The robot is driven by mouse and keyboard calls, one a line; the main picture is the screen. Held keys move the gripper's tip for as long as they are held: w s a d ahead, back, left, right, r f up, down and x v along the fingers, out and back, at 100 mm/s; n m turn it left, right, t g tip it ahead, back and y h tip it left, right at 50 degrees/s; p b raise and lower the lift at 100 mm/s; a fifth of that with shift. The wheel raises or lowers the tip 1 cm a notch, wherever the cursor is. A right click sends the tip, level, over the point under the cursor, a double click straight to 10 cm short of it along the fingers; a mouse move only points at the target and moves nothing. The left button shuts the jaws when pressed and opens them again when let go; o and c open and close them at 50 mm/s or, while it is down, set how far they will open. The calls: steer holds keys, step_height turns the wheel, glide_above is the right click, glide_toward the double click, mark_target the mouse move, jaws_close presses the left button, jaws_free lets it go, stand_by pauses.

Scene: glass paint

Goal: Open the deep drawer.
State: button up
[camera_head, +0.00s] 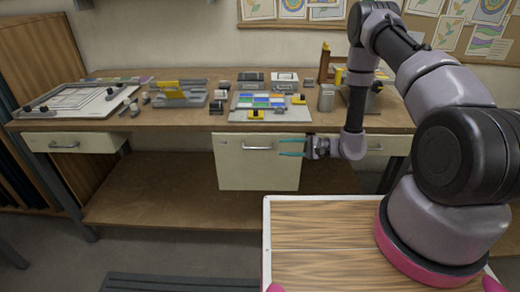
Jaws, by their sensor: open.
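The deep drawer (258,172) is the tall cream front under the middle of the workbench. It looks shut, flush under the bench top. Its handle (257,146) is a horizontal grey bar near the top of the front. My gripper (292,147) is in front of the drawer's upper right part, to the right of the handle and at about its height. Its two teal fingers point left and are apart, with nothing between them. I cannot tell how far the fingers are from the drawer front.
The workbench (190,122) carries a drawing board (75,101), a yellow-grey rack (180,93) and a tray of coloured tiles (270,107). Shallow drawers sit at left (75,142) and right (372,145). A lower shelf (150,208) runs beneath. Floor before the bench's left part is mostly clear.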

mark_target(265, 148)
steer(key=x, duration=1.1)
steer(key=shift+d+f, duration=0.1)
steer(key=shift+f, duration=0.2)
jaws_close()
stand_by(0.9)
